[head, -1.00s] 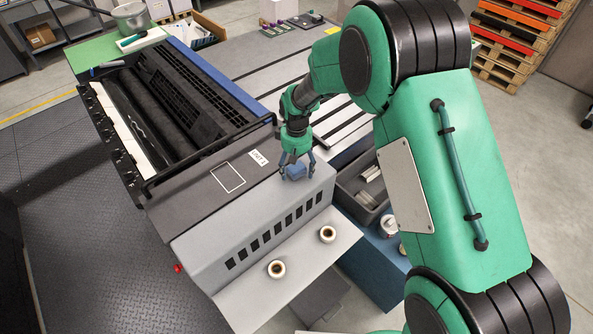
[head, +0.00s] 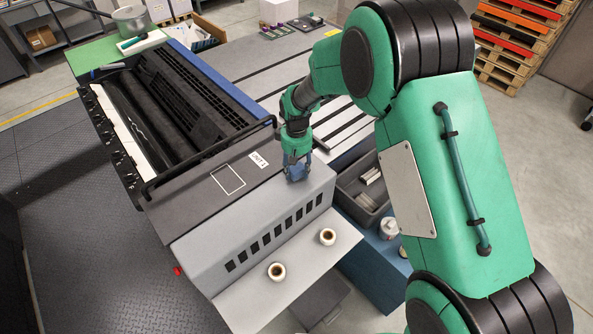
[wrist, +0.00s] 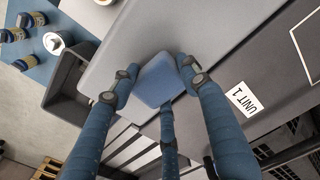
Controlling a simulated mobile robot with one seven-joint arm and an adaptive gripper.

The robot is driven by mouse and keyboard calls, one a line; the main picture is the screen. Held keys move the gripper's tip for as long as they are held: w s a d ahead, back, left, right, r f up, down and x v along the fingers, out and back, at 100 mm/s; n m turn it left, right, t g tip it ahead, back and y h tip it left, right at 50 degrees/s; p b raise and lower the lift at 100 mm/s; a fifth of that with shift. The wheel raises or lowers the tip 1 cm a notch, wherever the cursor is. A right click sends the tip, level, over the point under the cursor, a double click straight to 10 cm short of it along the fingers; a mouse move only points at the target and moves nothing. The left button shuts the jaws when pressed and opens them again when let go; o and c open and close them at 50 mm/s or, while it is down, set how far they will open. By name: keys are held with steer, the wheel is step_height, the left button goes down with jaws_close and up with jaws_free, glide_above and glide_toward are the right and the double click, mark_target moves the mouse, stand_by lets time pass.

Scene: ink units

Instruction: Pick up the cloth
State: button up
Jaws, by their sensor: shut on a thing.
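The cloth (head: 297,173) is a small blue folded pad. It sits on the grey top of the ink unit, near its right end. My gripper (head: 296,168) points down at it from above and is shut on it. In the wrist view the cloth (wrist: 158,80) lies between the fingertips of my gripper (wrist: 157,77), with a finger against each side. The cloth's underside is hidden, so I cannot tell whether it still touches the surface.
A white outlined rectangle (head: 228,179) and a "UNIT 1" label (head: 259,160) are left of my gripper. A grey bin (head: 350,190) stands to the right. Two rolls (head: 277,271) stand on the front shelf. A railing (head: 210,155) borders the rollers.

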mark_target(297, 167)
steer(key=shift+r, duration=0.5)
step_height(297, 167, up, 2)
steer(key=shift+r, duration=0.1)
steer(key=s+d, duration=0.2)
steer(key=s, duration=0.5)
steer(key=s+d+r, duration=0.1)
steer(key=s+d, duration=0.2)
steer(key=s, duration=0.5)
steer(key=shift+d, duration=0.35)
steer(key=shift+b, duration=0.3)
